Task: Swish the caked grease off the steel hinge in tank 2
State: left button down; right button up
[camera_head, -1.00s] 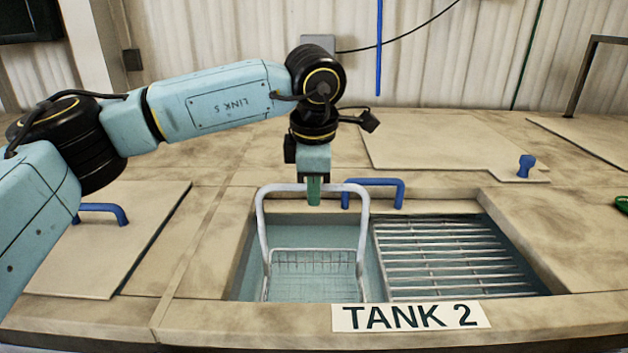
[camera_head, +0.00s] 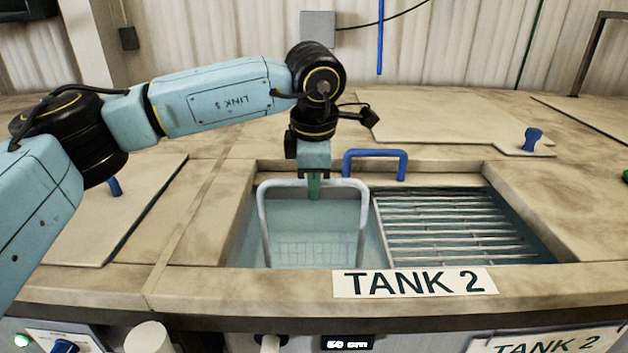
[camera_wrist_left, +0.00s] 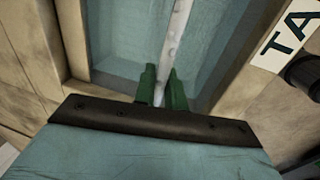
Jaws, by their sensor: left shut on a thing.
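Tank 2 (camera_head: 410,272) is an open, pale-rimmed tank filled with bluish liquid, marked by a TANK 2 label (camera_head: 415,283). A wire basket (camera_head: 308,252) with a tall grey handle (camera_head: 264,225) is in its left part, its mesh blurred under the liquid. My left gripper (camera_head: 314,187) has green fingers shut on the top bar of the handle, which also shows between the fingertips (camera_wrist_left: 160,88) in the left wrist view. I cannot make out the steel hinge or any grease. My right gripper is out of view.
A slatted metal rack (camera_head: 455,228) fills the tank's right side, close to the basket. A blue handle (camera_head: 375,154) stands behind the tank. Flat covers lie left and behind, one with a blue knob (camera_head: 532,137). A 60 cm display (camera_head: 347,342) is on the front.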

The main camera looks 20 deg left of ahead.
pick_arm(q)
jog(key=shift+w+d+r, duration=0.1)
jog(key=shift+w+d, duration=0.1)
jog(key=shift+d, duration=0.45)
jog(key=shift+w+d, duration=0.2)
jog(key=shift+d, duration=0.4)
jog(key=shift+s+a+b, duration=0.15)
jog(key=shift+s+a, duration=0.1)
jog(key=shift+a, duration=0.55)
jog(key=shift+s+a+b, duration=0.15)
jog(key=shift+s+a, duration=0.05)
jog(key=shift+a, duration=0.6)
jog(key=shift+s+a+b, duration=0.15)
jog(key=shift+s+a, duration=0.1)
jog(key=shift+a, duration=0.55)
jog(key=shift+w+d, duration=0.2)
jog(key=shift+d, duration=0.35)
jog(key=shift+w+d, duration=0.15)
jog(key=shift+d, duration=0.5)
